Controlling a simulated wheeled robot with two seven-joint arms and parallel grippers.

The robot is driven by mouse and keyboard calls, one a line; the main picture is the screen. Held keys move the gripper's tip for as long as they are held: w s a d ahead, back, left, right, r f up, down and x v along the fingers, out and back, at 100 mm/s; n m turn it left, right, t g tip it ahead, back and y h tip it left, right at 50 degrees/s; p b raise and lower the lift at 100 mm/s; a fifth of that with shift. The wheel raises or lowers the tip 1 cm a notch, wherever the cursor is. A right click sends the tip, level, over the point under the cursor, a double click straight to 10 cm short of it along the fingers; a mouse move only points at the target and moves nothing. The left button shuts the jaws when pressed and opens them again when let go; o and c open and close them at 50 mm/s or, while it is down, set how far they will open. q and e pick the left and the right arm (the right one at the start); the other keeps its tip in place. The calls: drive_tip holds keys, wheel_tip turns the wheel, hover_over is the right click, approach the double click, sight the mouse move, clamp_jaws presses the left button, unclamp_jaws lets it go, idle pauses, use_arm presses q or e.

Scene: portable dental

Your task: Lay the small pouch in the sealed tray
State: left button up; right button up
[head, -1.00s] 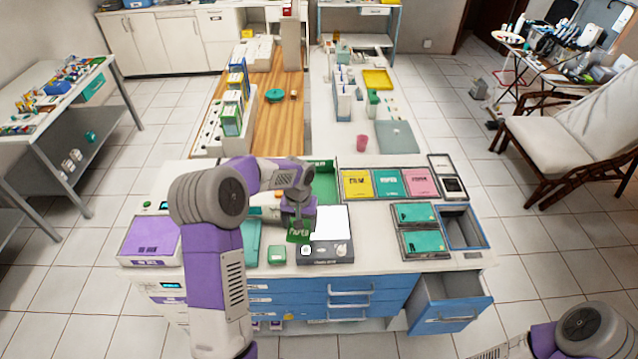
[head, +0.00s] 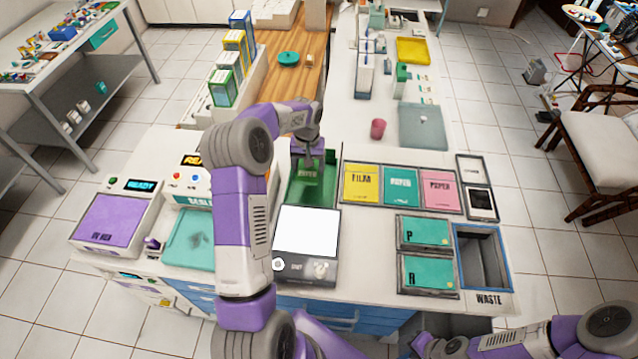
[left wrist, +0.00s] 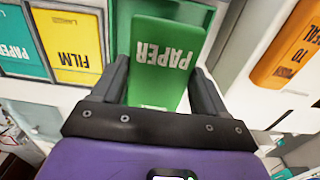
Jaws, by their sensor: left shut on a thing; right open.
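A small green pouch (left wrist: 165,60) marked PAPER is between the two fingers of my left gripper (left wrist: 160,85) in the left wrist view. In the head view my left gripper (head: 311,160) points down over the green tray (head: 296,202), and the pouch (head: 308,174) hangs below it. The pouch is over or within the tray; green on green makes it hard to tell whether it touches the tray floor. My right gripper (head: 424,344) is open and empty at the bottom edge of the head view.
A scale-like device with a white top (head: 307,230) stands in front of the tray. Film and paper bins (head: 361,184) stand to its right, the sealer (head: 187,178) to its left. The open waste bin (head: 482,258) is at the right.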

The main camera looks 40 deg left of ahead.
sight(311, 191)
use_arm(q)
drive_tip(key=shift+w+f, duration=0.25)
drive_tip(key=shift+f, duration=0.25)
drive_tip(key=f, duration=1)
drive_tip(key=shift+w+f, duration=0.1)
drive_tip(key=shift+w, duration=0.15)
drive_tip(key=shift+f+b, duration=0.15)
drive_tip(key=shift+b, duration=0.3)
drive_tip(key=o, duration=1.1)
wheel_tip(311, 191, up, 12)
drive_tip(key=shift+r+p, duration=0.2)
drive_tip(key=shift+p, duration=0.15)
